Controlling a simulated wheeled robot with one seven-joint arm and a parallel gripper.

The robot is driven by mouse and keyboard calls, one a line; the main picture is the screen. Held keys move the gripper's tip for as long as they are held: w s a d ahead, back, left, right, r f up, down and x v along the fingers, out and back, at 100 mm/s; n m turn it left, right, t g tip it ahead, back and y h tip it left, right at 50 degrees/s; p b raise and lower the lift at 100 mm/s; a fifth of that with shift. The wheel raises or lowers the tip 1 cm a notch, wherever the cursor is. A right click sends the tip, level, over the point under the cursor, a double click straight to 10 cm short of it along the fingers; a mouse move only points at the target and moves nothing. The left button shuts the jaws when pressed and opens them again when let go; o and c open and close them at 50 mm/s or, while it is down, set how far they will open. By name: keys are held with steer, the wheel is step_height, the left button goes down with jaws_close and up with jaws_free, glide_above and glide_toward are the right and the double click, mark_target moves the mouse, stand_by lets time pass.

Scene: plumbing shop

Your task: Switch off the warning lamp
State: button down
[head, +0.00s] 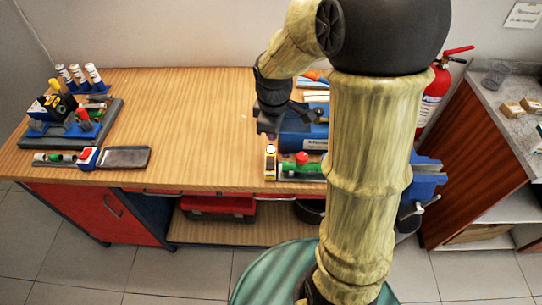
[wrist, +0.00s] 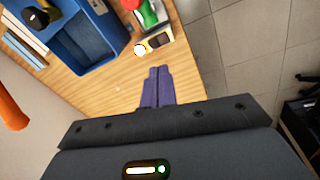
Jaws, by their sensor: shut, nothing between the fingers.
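What looks like the warning lamp is a small pale box with a yellow face and dark spots (wrist: 158,40), with a bright whitish round top (wrist: 140,49) at one end. In the head view the box (head: 270,166) stands near the front edge of the wooden bench, left of a green part with a red knob (head: 302,158). The round top looks pale and bright, but I cannot be sure that it is lit. My gripper (wrist: 158,72) is shut and empty, its fingertips a little short of the box and apart from it. In the head view my gripper (head: 268,134) hangs above the bench behind the box.
A blue toolbox (head: 303,138) stands close behind the box, partly hidden by my arm. A blue vise (head: 426,180) is at the bench's right. The bench middle (head: 195,125) is clear.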

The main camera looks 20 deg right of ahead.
mark_target(271, 159)
steer(key=w+n, duration=0.2)
steer(key=shift+w+f+n, duration=0.15)
steer(key=shift+n, duration=0.25)
steer(key=f, duration=0.4)
steer(key=w+f, duration=0.1)
steer(key=f, duration=0.4)
steer(key=f+p, duration=0.1)
steer(key=f, duration=0.4)
steer(key=shift+w+d, duration=0.3)
steer(key=shift+g+p, duration=0.3)
steer(key=shift+p, duration=0.1)
steer(key=shift+w+d+f, duration=0.1)
steer(key=shift+w+f, duration=0.05)
steer(key=shift+s, duration=0.25)
